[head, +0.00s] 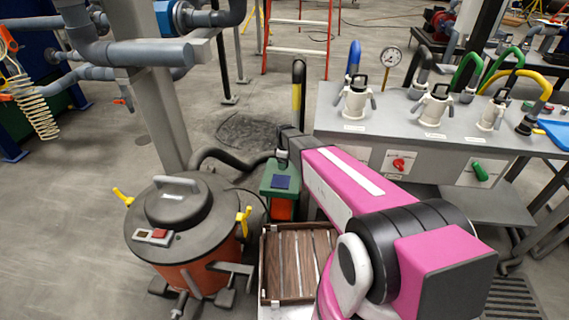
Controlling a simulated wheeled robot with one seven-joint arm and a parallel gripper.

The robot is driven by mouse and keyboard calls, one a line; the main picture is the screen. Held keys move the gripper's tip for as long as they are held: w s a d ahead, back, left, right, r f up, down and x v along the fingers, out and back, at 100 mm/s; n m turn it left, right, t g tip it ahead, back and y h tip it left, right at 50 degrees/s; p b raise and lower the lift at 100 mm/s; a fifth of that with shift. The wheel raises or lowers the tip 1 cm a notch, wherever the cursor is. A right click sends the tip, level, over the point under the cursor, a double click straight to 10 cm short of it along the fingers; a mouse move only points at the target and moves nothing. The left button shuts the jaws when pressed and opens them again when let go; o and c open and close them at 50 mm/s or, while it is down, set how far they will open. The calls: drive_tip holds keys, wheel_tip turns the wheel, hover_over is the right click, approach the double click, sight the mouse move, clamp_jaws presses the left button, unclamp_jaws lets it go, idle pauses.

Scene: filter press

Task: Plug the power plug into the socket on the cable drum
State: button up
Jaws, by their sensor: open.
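I cannot make out the power plug, the cable drum or its socket in the head view. My pink and black arm reaches from the lower right toward the middle of the picture. Its far end is a dark part left of the bench. I cannot make out my gripper or its fingertips there.
A grey-lidded orange vessel (190,235) with yellow handles stands at lower left. A green box-topped unit (281,179) and a slatted wooden tray (299,262) are beside it. A bench (350,127) with several white fittings stands right. Open floor (60,215) lies left.

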drive_tip(key=c, duration=1)
drive_tip(key=shift+o, duration=0.2)
drive_tip(key=shift+r, duration=0.55)
drive_tip(key=r, duration=0.2)
drive_tip(key=a+r, duration=0.1)
drive_tip(key=shift+s+r, duration=0.15)
drive_tip(key=shift+r, duration=0.25)
drive_tip(key=s+a+r, duration=0.2)
drive_tip(key=a+r, duration=0.4)
drive_tip(key=a, duration=0.4)
drive_tip(key=shift+a, duration=0.2)
